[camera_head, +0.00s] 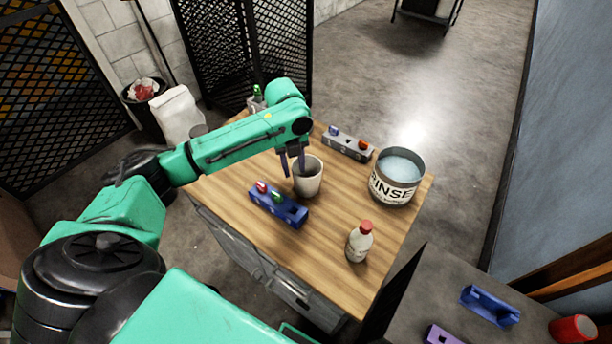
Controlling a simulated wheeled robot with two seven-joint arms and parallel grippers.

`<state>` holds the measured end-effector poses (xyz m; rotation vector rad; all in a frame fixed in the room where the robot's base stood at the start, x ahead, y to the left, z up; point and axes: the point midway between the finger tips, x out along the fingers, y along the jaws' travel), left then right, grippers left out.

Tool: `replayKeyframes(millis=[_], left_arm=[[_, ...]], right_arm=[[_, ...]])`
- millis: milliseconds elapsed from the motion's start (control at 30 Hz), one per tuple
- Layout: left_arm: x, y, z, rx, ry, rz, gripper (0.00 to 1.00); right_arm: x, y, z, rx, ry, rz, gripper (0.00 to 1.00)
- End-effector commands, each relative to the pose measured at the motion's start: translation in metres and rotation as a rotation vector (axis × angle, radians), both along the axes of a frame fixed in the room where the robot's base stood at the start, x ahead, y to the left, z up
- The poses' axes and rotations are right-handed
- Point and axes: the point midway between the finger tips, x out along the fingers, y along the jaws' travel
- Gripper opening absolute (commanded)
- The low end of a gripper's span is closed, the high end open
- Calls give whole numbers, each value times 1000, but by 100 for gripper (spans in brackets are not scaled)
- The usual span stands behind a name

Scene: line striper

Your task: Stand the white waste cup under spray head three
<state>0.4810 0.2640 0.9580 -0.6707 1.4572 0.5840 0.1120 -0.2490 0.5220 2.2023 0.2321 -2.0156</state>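The white waste cup (309,184) stands upright on the wooden table, near its middle. My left gripper (293,166) points down at the cup's left rim. One finger is outside the wall and the other appears to be inside the mouth. The fingers look apart, with a gap around the thin rim; contact is hard to judge. I cannot make out a spray head marked three. My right gripper is not in view.
A blue holder (292,213) with red and green pieces sits just in front of the cup. A grey holder (347,145) is behind it. The RINSE pot (394,190) and a red-capped bottle (359,244) stand to the right. A dark side table (417,306) is at lower right.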

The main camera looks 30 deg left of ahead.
Motion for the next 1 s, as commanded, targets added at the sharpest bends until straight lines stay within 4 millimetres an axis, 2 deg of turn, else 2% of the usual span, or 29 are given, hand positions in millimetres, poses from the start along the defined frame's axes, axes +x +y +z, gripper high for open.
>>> replayKeyframes(millis=[167, 300, 500, 533, 600, 633, 1000], left_arm=[[-3, 3, -26, 1, 6, 2, 39], [-1, 3, -51, 1, 1, 2, 39], [-1, 3, -55, 2, -2, 1, 39], [-1, 3, -55, 2, -2, 1, 35], [-1, 3, -55, 2, -2, 1, 8], [-1, 3, -55, 2, -2, 1, 0], [-1, 3, -54, 2, -2, 1, 0]], right_arm=[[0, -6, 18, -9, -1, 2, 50], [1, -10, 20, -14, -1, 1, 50], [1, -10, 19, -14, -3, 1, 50], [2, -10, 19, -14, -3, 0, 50], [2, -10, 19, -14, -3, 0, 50], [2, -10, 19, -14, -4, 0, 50], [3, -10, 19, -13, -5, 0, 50]])
